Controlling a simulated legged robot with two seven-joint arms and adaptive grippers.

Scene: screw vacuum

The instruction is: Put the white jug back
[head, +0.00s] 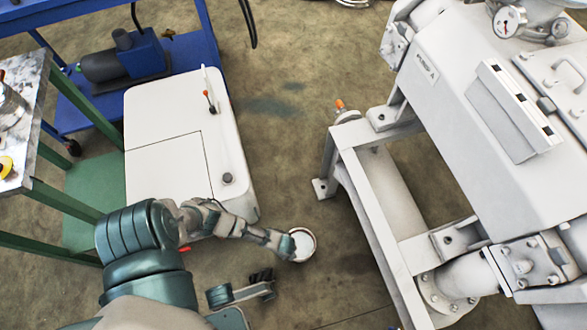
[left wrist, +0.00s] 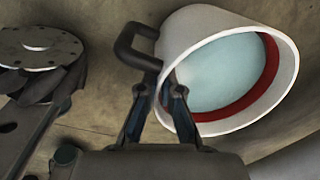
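The white jug (head: 302,244) is held above the floor, between the white cabinet and the machine frame. In the left wrist view the jug (left wrist: 283,75) is tilted with its mouth toward the camera. A red band runs inside the rim and the inside looks pale blue. Its dark handle (left wrist: 134,42) is on the left side. My left gripper (head: 276,238) is at the jug's left side; in the wrist view its fingers (left wrist: 158,88) close in on the lower part of the handle. The exact finger contact is partly hidden. My right gripper is not in view.
A white cabinet (head: 165,155) with a small red-tipped lever stands left. A green-framed table (head: 40,90) is at the far left, with a blue cart (head: 205,45) behind. A large white machine (head: 450,90) on a frame (head: 365,200) fills the right. Floor (head: 275,150) between is clear.

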